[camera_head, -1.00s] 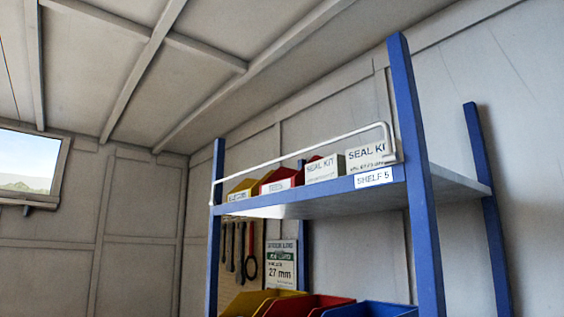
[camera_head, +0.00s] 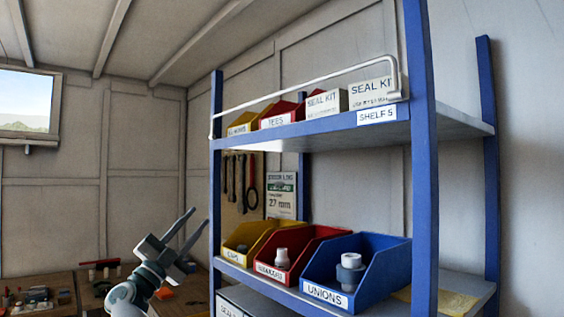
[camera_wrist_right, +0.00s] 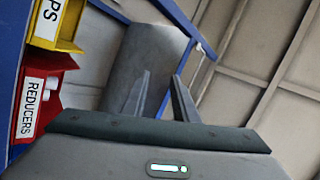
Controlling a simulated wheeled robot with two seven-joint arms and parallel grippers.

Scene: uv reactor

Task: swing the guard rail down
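The white guard rail (camera_head: 300,88) is a thin bent bar along the front of the top shelf (camera_head: 330,127), labelled SHELF 5. It stands raised, its long bar running in front of and above the bins and seal kit boxes. My right gripper (camera_head: 198,216) is at the lower left of the head view, left of the blue rack and well below the rail, not touching it. In the right wrist view its two fingers (camera_wrist_right: 162,75) stand apart with nothing gripped between them. My left gripper is not in view.
The blue rack post (camera_head: 215,185) stands just right of my right gripper. The lower shelf holds a yellow bin, a red bin (camera_head: 310,250) and a blue UNIONS bin (camera_head: 375,265). A cluttered workbench (camera_head: 95,297) lies behind at left. The space left of the rack's upper part is clear.

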